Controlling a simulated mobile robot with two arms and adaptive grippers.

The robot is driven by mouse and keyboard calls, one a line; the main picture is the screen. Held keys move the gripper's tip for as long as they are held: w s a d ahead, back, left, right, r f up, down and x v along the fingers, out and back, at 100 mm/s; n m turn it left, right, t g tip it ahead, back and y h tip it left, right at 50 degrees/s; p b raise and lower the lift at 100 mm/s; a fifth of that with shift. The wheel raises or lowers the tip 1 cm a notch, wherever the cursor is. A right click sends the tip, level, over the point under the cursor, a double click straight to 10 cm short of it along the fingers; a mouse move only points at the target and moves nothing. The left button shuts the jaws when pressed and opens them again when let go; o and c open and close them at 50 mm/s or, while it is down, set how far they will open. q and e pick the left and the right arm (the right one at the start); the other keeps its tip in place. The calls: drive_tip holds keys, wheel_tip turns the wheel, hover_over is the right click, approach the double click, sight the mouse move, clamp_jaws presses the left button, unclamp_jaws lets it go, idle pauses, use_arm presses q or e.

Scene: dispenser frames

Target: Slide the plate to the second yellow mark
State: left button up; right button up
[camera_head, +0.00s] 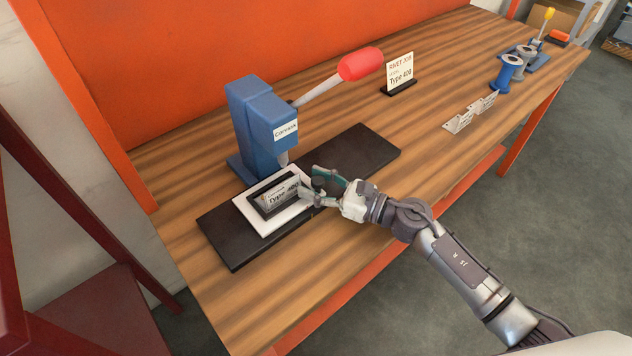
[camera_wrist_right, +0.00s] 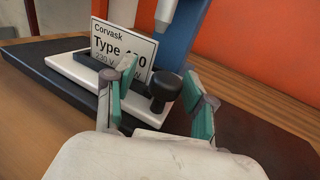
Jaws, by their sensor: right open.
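A metal plate printed "Corvask Type 400" (camera_head: 283,194) stands in a dark holder on a white sliding base (camera_head: 267,230); it also shows in the wrist view (camera_wrist_right: 122,47). The white base rests on a long black track (camera_head: 232,247) under the blue press (camera_head: 262,125). A black knob (camera_wrist_right: 165,88) stands at the near side of the white base. My right gripper (camera_head: 313,186) is open, with its teal-padded fingers on either side of the knob. I cannot tell whether they touch it. I see no yellow marks. My left gripper is not in view.
The press has a red-tipped lever (camera_head: 360,64) reaching right. A "Rivet job Type 400" sign (camera_head: 399,72) stands behind the track. The black track is bare right of the press.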

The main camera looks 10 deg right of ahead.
drive_tip(key=v, duration=1.2)
